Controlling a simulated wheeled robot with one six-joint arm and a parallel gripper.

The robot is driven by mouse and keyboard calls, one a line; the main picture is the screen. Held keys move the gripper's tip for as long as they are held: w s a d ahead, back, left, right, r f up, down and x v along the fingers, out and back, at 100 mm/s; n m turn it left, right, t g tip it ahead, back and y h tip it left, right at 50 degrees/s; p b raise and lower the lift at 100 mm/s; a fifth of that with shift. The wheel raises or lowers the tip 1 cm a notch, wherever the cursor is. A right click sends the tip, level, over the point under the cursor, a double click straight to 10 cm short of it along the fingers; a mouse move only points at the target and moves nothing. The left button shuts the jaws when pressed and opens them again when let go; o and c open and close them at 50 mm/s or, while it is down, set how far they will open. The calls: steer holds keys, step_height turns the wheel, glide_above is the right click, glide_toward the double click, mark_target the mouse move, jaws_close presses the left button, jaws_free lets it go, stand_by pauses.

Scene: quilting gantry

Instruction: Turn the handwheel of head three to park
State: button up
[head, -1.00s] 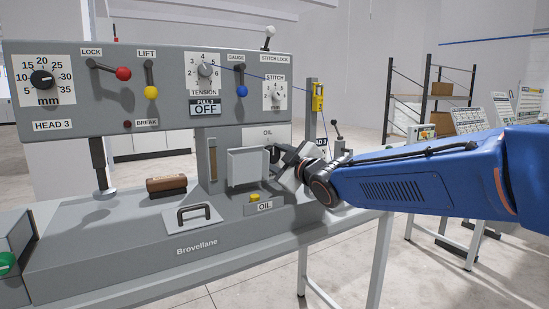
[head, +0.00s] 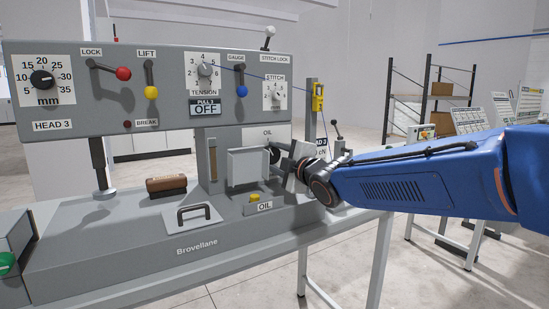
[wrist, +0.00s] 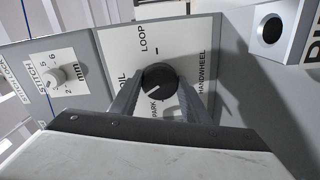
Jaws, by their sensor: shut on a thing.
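The handwheel of head three is a dark round knob (wrist: 159,77) on a pale plate (wrist: 180,35), marked LOOP, OIL, PARK and HANDWHEEL. In the wrist view a pale line on the knob points to the lower left, towards the side between OIL and PARK; its exact aim is hard to tell. My gripper (wrist: 159,88) has one finger on each side of the knob and is shut on it. In the head view my gripper (head: 284,160) is at the right end of the machine head (head: 160,125), where the fingers and knob are mostly hidden.
The front panel carries a red LOCK lever (head: 123,73), a yellow LIFT lever (head: 151,92), a blue GAUGE lever (head: 242,90) and a STITCH dial (head: 277,95). The yellow OIL button (head: 254,197) is below my gripper. A shelf rack (head: 432,95) stands behind at right.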

steer(key=n, duration=0.6)
steer(key=shift+n, duration=0.3)
steer(key=n, duration=0.5)
steer(key=shift+f, duration=0.1)
steer(key=shift+n, duration=0.3)
steer(key=o, duration=0.8)
steer(key=shift+c, duration=0.2)
steer(key=v, duration=1.7)
steer(key=shift+s+d, duration=0.2)
